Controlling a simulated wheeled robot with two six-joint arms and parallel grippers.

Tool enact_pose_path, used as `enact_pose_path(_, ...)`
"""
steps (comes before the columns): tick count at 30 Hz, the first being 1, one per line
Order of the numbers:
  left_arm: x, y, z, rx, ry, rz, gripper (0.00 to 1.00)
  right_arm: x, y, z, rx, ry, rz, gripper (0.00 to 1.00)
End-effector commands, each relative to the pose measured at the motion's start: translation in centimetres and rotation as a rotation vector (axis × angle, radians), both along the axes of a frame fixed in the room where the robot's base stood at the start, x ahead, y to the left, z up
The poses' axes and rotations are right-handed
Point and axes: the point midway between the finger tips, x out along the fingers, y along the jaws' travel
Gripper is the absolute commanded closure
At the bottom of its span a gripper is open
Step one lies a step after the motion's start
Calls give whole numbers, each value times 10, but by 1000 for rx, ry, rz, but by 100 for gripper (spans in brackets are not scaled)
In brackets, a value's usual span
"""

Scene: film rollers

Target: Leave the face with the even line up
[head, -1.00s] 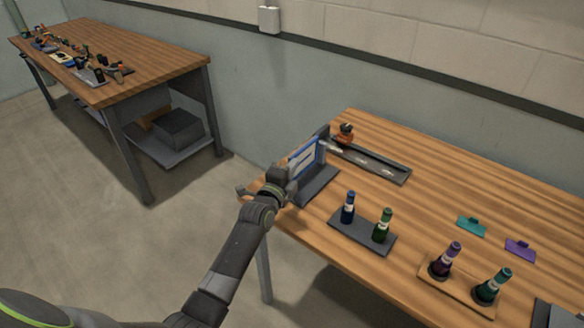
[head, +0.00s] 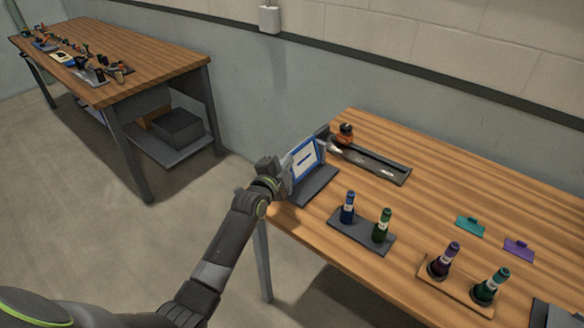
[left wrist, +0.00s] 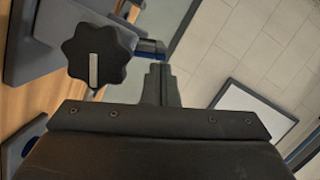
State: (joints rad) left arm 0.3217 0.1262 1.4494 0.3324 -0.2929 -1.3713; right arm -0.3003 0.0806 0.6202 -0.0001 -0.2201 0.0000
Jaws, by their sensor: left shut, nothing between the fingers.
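A panel (head: 306,155) with a blue border and a pale face stands tilted in a dark stand (head: 315,186) at the table's left end. A short dark line shows on the face turned toward the head camera. My left gripper (head: 272,172) is just left of the panel, partly hidden by its own wrist. In the left wrist view its fingers (left wrist: 160,84) are shut and empty. A black star-shaped knob (left wrist: 97,54) with a pale stripe is left of the fingers. Whether the fingers touch the panel is unclear. My right gripper is out of view.
Blue and green bottles stand on a dark tray (head: 346,236). Purple and teal bottles stand on a wooden tray (head: 453,287). A dark rail (head: 374,164) lies behind the stand. Teal (head: 470,226) and purple (head: 518,250) tags lie at right.

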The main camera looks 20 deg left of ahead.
Motion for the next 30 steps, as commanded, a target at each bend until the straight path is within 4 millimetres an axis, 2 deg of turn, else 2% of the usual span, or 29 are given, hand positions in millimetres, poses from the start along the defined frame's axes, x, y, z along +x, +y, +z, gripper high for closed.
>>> enact_pose_path(14,8,23,-3,-425,155,0,100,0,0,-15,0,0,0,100)
enact_pose_path(30,16,43,-18,-887,322,0,100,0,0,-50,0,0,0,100)
